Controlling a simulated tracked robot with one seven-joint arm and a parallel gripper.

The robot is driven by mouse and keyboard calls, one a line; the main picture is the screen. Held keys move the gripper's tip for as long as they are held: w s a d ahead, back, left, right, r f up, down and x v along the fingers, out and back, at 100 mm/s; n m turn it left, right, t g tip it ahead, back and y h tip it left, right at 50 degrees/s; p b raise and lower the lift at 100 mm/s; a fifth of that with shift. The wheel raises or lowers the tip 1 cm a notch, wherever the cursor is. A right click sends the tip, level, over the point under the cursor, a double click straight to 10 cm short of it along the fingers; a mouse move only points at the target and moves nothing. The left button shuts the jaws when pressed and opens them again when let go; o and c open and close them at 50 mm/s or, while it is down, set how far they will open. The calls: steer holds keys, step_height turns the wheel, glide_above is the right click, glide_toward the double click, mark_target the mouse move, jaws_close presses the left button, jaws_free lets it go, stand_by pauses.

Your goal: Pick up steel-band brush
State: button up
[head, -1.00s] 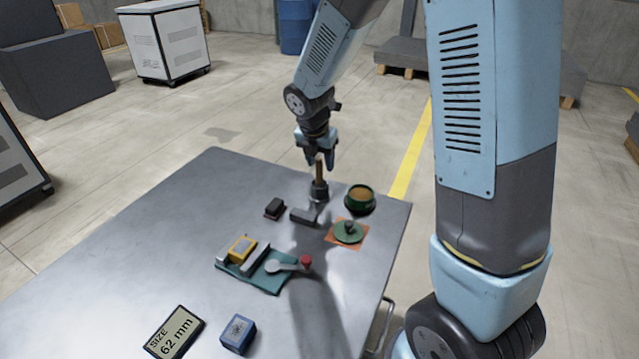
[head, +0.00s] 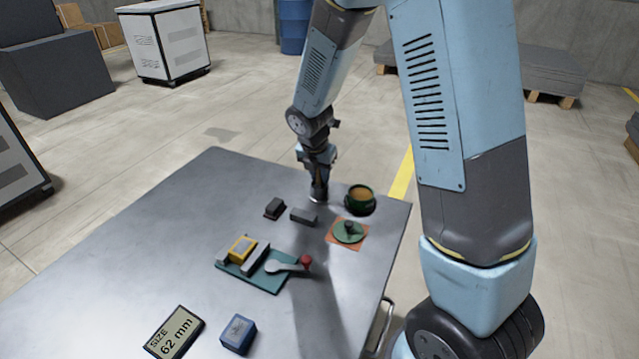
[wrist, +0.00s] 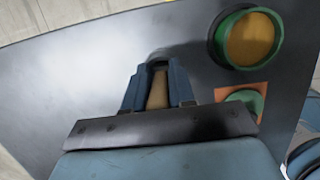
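The steel-band brush stands upright near the table's far edge, its light base just showing below my gripper in the head view (head: 317,199). Its tan handle (wrist: 157,92) shows in the wrist view, with a finger on each side. My gripper (head: 318,183) is low over the brush and hides most of it; its fingers show in the wrist view (wrist: 157,75). I cannot tell whether the fingers press on the handle or stand slightly apart from it.
Close to the right are a green bowl with tan contents (head: 360,198) and a green knobbed lid on an orange square (head: 348,232). A green lever fixture (head: 270,279), size display (head: 174,332) and blue box (head: 238,334) stand further front.

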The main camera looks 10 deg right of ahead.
jaws_close()
steer(key=shift+r, duration=0.1)
step_height(320, 180, up, 10)
steer(key=shift+f, duration=0.1)
stand_by(0.4)
